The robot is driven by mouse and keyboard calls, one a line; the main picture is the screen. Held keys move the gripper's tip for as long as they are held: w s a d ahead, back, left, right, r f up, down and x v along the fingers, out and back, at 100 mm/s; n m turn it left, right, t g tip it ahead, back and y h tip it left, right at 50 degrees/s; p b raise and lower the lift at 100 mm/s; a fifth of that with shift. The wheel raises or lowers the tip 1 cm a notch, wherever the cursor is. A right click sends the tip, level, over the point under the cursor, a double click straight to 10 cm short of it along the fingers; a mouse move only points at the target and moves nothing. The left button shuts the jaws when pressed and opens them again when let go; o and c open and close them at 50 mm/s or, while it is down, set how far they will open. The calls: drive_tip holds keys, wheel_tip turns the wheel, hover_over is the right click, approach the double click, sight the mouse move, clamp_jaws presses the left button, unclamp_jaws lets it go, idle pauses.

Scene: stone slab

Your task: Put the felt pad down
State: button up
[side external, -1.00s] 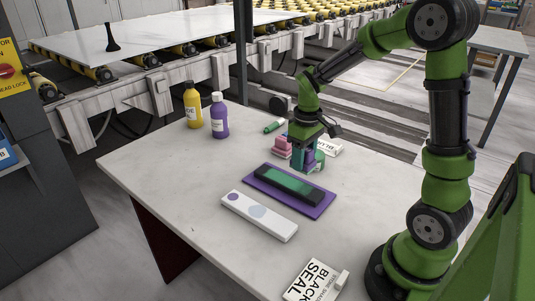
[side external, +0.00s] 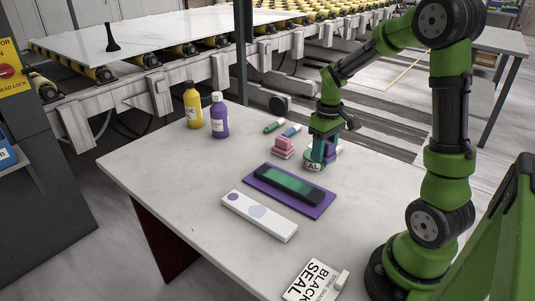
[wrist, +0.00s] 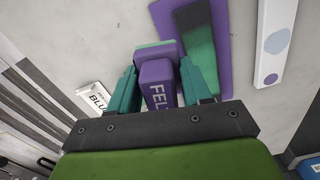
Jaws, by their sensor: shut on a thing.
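The felt pad, a purple block lettered "FEL" (wrist: 157,84), is between the teal fingers of my gripper (wrist: 158,74) in the wrist view. A purple part with a pale green edge shows beyond the block. I cannot tell whether the pad touches the table.
A purple mat (side external: 318,209) with a dark green strip (side external: 287,185) lies in front, beside a white strip (side external: 259,215). A white box (wrist: 94,97) is behind. Bottles (side external: 219,117) stand back left.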

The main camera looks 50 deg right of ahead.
hover_over(346, 181)
drive_tip(key=f, duration=0.2)
drive_tip(key=n, duration=0.2)
drive_tip(key=shift+f, duration=3.9)
drive_tip(key=shift+f, duration=0.15)
drive_tip(key=o, duration=1)
